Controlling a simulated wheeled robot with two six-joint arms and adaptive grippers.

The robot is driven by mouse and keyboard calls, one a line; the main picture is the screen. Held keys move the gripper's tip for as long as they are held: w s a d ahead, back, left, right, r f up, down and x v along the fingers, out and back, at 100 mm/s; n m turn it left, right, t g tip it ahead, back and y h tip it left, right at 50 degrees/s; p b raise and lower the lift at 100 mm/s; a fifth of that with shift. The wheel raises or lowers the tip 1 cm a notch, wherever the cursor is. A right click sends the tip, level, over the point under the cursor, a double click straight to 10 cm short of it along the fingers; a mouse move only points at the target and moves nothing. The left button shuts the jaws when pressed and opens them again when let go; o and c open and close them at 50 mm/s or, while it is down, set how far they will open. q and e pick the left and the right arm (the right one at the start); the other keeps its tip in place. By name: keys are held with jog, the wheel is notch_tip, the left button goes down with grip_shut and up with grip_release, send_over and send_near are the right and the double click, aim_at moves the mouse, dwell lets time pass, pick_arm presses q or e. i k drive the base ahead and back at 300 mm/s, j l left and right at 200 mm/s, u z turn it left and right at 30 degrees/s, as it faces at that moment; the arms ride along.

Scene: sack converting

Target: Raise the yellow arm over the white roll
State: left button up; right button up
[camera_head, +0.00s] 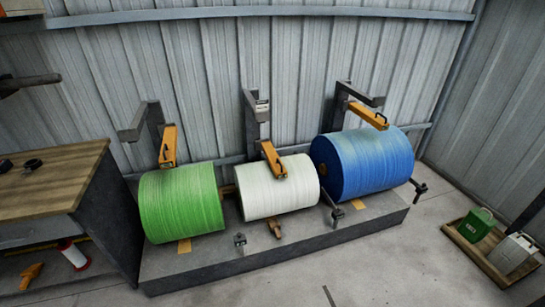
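The white roll (290,193) lies on its side in the middle of a low grey platform, between a green roll and a blue roll. Its yellow arm (273,160) hangs from a grey post (257,120) behind it. The arm slopes down toward the front, with its lower end in front of the top of the white roll. I cannot tell whether it touches the roll. A dark handle shows on the arm's end. Neither of my grippers is in view.
The green roll (181,202) and blue roll (362,162) have their own yellow arms (168,146) (368,116). The platform (290,245) has small metal brackets along its front. A wooden-topped bench (50,185) stands left; a tray (464,240) with containers lies right. Front floor is mostly clear.

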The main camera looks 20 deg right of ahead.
aim_at(277, 166)
jog(key=i+l, duration=0.25)
jog(key=i, duration=0.25)
jog(key=i+l, duration=0.25)
jog(key=i, duration=0.3)
jog(key=i+l, duration=0.25)
jog(key=i, duration=0.25)
jog(key=l+z, duration=0.05)
